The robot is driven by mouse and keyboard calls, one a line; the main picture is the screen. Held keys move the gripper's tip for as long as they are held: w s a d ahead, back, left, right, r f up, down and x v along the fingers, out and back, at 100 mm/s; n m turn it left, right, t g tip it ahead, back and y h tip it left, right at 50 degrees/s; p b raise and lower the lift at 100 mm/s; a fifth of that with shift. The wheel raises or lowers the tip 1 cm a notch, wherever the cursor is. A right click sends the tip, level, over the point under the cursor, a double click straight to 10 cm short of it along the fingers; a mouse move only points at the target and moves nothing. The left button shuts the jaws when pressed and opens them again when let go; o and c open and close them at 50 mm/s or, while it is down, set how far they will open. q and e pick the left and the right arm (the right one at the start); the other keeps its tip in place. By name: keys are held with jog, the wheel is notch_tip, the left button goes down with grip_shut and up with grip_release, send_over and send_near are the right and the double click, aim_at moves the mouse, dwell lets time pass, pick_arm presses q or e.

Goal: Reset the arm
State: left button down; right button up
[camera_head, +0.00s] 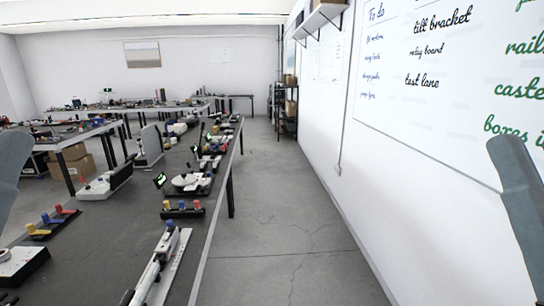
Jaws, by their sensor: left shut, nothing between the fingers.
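A grey part of my left arm (12,170) shows at the left edge, cut off by the frame. Its fingers cannot be made out clearly, and nothing is seen held there. A grey part of my right arm (519,200) stands tilted at the right edge, in front of the white wall. Its gripper is out of the picture. Both arm parts appear apart from the long dark workbench (120,235) between them.
The bench carries a long white device (160,265), a rack of coloured pieces (183,209), another white device (190,182) and a white unit (105,183). A whiteboard (440,110) hangs at right. The grey floor (285,240) is clear. Shelves (285,105) stand far back.

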pick_arm(q)
notch_tip(320, 180, up, 34)
jog(key=p, duration=3.1)
jog(key=shift+r, duration=0.25)
pick_arm(e)
notch_tip(320, 180, up, 35)
pick_arm(q)
jog(key=shift+w, duration=0.1)
notch_tip(320, 180, down, 41)
jog(key=b, duration=4.1)
pick_arm(e)
notch_tip(320, 180, down, 41)
jog(key=shift+f, duration=0.2)
